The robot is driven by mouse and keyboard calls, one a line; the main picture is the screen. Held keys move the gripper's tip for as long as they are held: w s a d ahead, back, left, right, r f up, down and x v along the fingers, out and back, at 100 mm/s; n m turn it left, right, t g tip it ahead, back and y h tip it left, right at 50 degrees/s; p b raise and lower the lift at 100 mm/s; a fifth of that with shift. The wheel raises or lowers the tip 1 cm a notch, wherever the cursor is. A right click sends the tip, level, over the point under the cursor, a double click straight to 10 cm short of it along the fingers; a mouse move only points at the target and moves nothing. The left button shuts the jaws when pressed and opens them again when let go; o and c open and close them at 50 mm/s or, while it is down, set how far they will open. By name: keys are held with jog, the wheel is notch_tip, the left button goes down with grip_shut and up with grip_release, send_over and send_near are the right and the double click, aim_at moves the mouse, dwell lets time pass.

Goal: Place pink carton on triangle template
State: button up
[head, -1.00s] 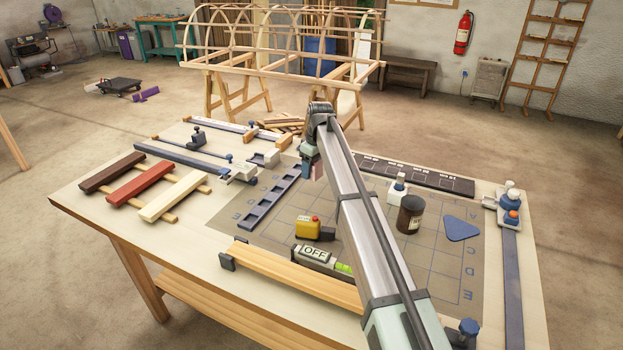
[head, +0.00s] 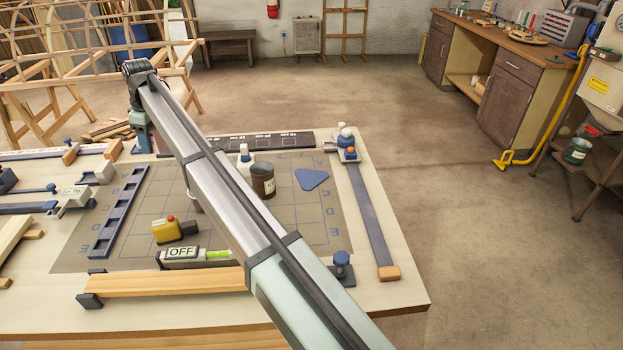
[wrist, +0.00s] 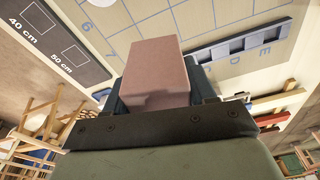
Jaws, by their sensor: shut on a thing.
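The pink carton (wrist: 152,68) is between the fingers of my gripper (wrist: 160,92) in the wrist view, and the gripper is shut on it. In the head view my gripper (head: 143,143) hangs at the far side of the table, near the far end of the blue slotted rack; the carton cannot be made out clearly there. The triangle template (head: 312,179), a flat blue triangle with rounded corners, lies on the right part of the gridded mat (head: 318,220). Nothing is on it. My gripper is well to the left of it.
A brown jar (head: 263,180) and a white bottle (head: 244,160) stand left of the triangle. A long clamp (head: 372,220) lies along the right edge. The mat around the triangle is mostly clear.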

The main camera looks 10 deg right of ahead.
jog(key=w+d+m, duration=0.3)
jog(key=d, duration=2.2)
jog(key=m, duration=0.3)
send_over(310, 177)
notch_tip(310, 177, down, 4)
jog(key=shift+t+h, duration=0.3)
jog(key=shift+t, duration=0.1)
jog(key=shift+s+d+f, duration=0.15)
jog(key=shift+f, duration=2.6)
jog(key=shift+s+d+f, duration=0.1)
jog(key=shift+f, duration=2.65)
jog(key=shift+f, duration=0.15)
jog(key=o, duration=1)
jog(key=shift+o, duration=0.2)
notch_tip(310, 177, up, 12)
jog(key=s+d, duration=0.1)
jog(key=shift+s, duration=0.15)
jog(key=shift+d, duration=0.1)
